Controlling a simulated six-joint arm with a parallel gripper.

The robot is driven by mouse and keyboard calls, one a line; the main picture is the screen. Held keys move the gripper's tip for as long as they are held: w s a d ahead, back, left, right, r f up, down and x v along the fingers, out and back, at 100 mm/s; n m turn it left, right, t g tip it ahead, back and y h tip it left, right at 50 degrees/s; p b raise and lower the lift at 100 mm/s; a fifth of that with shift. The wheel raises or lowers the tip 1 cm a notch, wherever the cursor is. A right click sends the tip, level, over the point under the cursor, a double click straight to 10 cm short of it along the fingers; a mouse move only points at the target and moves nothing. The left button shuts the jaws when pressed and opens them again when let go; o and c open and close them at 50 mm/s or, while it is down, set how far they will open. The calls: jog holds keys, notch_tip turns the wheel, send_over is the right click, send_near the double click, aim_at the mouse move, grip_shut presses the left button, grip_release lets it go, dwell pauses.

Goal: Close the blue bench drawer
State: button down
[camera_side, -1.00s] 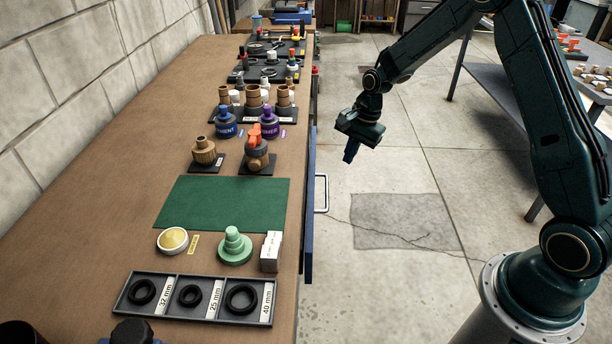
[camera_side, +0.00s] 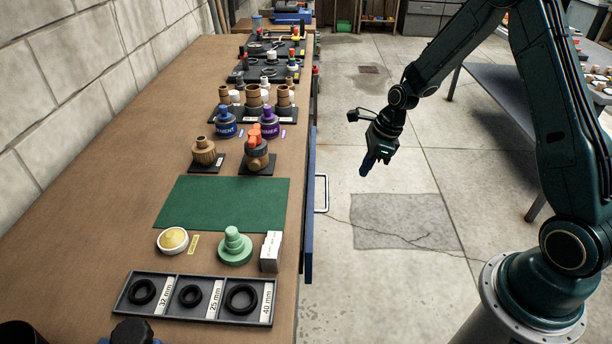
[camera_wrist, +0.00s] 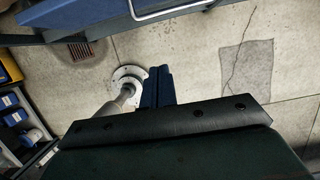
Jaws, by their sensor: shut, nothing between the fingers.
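The blue drawer front (camera_side: 309,215) shows as a narrow upright panel along the bench's right edge in the side view. Its pale bar handle (camera_side: 322,194) sticks out over the floor. How far the drawer stands out from the bench is hard to tell. In the wrist view, part of the blue drawer (camera_wrist: 85,12) and the handle (camera_wrist: 172,11) show at the top. My gripper (camera_side: 367,168) is shut and empty, hanging over the floor to the right of the handle, apart from it. Its blue fingers (camera_wrist: 157,88) are together in the wrist view.
The bench top (camera_side: 90,220) carries a green mat (camera_side: 222,203), a tray of black rings (camera_side: 195,298), bottles and fittings. Open concrete floor lies between the bench and my base. A grey table (camera_side: 530,110) stands behind my arm.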

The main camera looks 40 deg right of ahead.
jog(key=shift+f, duration=0.15)
jog(key=w+a+f, duration=0.2)
jog(key=f, duration=0.3)
jog(key=w+a+f, duration=0.2)
jog(key=w+f, duration=0.1)
jog(key=f, duration=0.2)
jog(key=shift+a, duration=0.4)
dwell(0.4)
jog(key=shift+w+a, duration=1.7)
jog(key=shift+a, duration=0.1)
jog(key=shift+s+d, duration=0.1)
